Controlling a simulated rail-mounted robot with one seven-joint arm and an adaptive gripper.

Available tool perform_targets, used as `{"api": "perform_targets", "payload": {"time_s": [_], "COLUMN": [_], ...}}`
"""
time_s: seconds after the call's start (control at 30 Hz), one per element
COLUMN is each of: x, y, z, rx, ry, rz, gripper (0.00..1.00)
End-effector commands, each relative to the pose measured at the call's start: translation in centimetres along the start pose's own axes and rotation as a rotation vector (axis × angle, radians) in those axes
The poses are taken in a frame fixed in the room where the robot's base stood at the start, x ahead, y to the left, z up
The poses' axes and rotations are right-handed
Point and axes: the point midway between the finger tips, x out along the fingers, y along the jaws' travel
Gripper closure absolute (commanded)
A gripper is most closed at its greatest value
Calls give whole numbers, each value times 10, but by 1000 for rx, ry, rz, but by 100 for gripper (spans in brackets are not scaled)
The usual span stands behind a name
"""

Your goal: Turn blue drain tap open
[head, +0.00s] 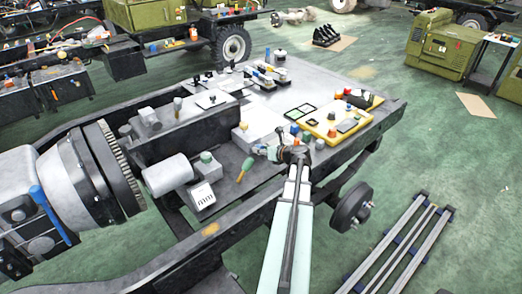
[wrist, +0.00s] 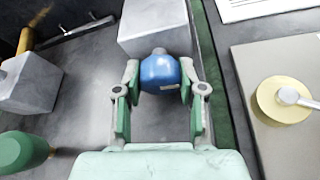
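The blue tap (wrist: 161,73) is a rounded blue knob with a small grey stub on top. It sits against a pale grey block (wrist: 155,35) in the wrist view. My gripper (wrist: 160,85) has one finger on each side of the knob, with the fingertips very close to it. I cannot tell if the pads press on it. In the head view my gripper (head: 264,150) reaches left over the chassis bed, low among small parts. I cannot pick out the blue tap clearly there.
A green knob (wrist: 22,152) and another grey block (wrist: 30,82) lie left in the wrist view. A yellow round part (wrist: 284,100) is at right. In the head view a yellow tray (head: 340,122) with small parts lies right of my gripper.

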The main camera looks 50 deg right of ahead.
Motion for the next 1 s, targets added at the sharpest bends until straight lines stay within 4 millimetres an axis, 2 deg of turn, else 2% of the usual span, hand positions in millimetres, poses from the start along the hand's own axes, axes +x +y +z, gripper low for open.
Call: {"api": "perform_targets", "payload": {"time_s": [0.47, 1.0], "x": [0, 2], "y": [1, 2], "z": [-1, -4], "rx": [-73, -461], "ry": [0, -1], "rz": [-29, -189], "gripper": [95, 95]}}
